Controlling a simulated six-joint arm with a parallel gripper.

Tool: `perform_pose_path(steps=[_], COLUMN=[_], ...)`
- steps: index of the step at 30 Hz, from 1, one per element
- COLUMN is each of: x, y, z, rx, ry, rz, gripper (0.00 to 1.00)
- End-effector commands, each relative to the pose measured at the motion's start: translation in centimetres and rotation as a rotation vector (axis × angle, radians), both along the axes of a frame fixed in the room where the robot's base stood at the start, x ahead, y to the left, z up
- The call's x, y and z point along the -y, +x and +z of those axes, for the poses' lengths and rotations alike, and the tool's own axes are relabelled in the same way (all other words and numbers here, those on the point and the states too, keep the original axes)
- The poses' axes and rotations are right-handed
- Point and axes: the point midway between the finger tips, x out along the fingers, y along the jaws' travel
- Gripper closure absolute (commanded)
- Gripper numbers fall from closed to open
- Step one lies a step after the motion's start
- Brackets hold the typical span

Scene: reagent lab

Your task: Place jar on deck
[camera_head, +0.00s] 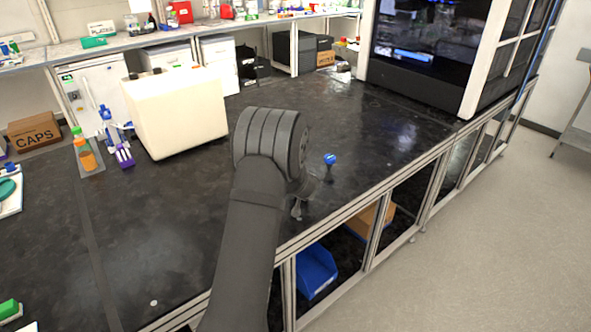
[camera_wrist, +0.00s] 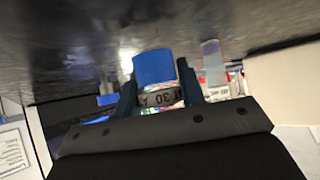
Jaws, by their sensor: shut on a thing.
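My gripper (camera_wrist: 160,92) is shut on a jar with a blue cap (camera_wrist: 153,67). Below the cap in the wrist view is a clear body with a pale label (camera_wrist: 160,98) bearing dark characters. The two dark blue fingers stand on either side of the jar. In the head view the blue cap (camera_head: 330,158) shows just right of my wrist, with the jar body and fingers mostly dark or hidden. The black deck surface (camera_head: 350,120) lies around and below; I cannot tell whether the jar touches it.
A large cream box (camera_head: 177,112) stands left of my arm. Orange and purple items (camera_head: 85,155) stand farther left, by a CAPS carton (camera_head: 35,132). A dark-windowed instrument (camera_head: 430,50) stands at the back right. The deck between them is mostly clear. Its front edge (camera_head: 385,178) runs close by the gripper.

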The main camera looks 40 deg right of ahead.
Motion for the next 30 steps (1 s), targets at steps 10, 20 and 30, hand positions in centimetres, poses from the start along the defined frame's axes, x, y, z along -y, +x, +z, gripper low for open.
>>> perform_pose_path(steps=[10, 20, 30], x=[2.9, 4.0, 5.5], y=[4.5, 6.1, 8.6], z=[0.0, 0.0, 0.0], rx=[0.0, 0.0, 0.0], ry=[-0.002, 0.0, -0.002], rz=[0.0, 0.0, 0.003], gripper=[0.9, 0.9, 0.9])
